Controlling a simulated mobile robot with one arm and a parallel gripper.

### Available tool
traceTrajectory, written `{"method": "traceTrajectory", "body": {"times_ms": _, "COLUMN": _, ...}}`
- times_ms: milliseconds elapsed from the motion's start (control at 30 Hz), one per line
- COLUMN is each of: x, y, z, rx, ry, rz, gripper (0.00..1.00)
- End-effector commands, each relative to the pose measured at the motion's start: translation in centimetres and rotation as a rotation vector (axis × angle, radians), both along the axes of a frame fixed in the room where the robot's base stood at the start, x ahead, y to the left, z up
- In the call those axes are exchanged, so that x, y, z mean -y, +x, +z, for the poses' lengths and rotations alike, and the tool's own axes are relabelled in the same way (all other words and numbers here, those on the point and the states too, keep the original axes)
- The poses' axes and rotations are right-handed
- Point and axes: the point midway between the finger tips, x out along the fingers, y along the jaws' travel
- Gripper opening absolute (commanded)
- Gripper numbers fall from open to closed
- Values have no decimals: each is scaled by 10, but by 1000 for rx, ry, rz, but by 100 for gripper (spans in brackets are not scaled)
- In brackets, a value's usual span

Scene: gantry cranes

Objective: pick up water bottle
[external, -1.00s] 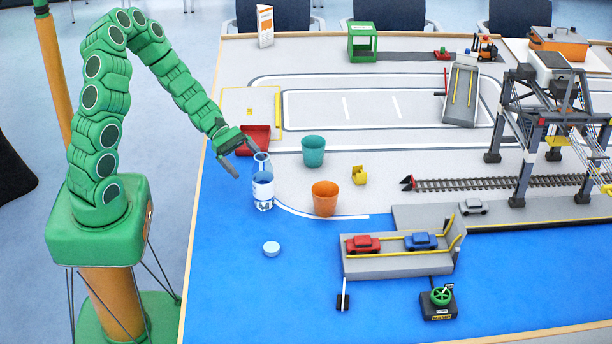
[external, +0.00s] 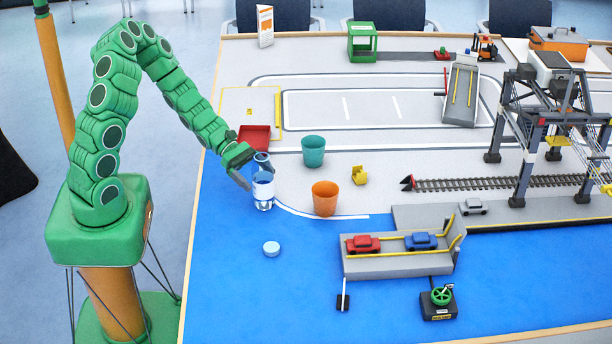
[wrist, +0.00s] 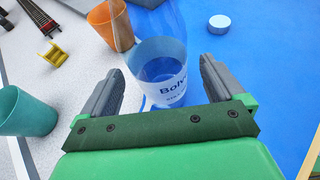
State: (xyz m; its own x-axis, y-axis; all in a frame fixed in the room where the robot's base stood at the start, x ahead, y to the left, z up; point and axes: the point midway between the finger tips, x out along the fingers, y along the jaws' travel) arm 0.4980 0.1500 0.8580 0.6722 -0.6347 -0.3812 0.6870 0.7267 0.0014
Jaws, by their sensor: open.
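The clear water bottle (external: 263,188) with a white label stands upright on the table, near the edge of the blue area. It also shows in the wrist view (wrist: 160,75), with part of its label lettering visible. My gripper (external: 254,174) is at the upper part of the bottle. In the wrist view my gripper (wrist: 160,88) is open, with one grey finger on each side of the bottle. Gaps show between the fingers and the bottle there. The bottle's top runs out of the wrist view.
An orange cup (external: 325,199) and a teal cup (external: 313,152) stand to the right of the bottle. A red tray (external: 253,139) lies behind it. A white round piece (external: 271,249) lies in front on the blue area. The blue surface at front left is otherwise clear.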

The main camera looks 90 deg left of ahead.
Motion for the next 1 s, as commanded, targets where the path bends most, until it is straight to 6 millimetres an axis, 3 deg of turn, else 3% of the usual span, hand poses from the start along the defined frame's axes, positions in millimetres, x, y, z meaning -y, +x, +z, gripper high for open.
{"method": "traceTrajectory", "body": {"times_ms": 300, "x": 18, "y": 20, "z": -12, "rx": -2, "ry": 1, "rz": -1, "gripper": 95}}
{"method": "traceTrajectory", "body": {"times_ms": 700, "x": 21, "y": 23, "z": -14, "rx": -2, "ry": 0, "rz": -1, "gripper": 94}}
{"method": "traceTrajectory", "body": {"times_ms": 1000, "x": 21, "y": 23, "z": -14, "rx": -3, "ry": 1, "rz": -1, "gripper": 48}}
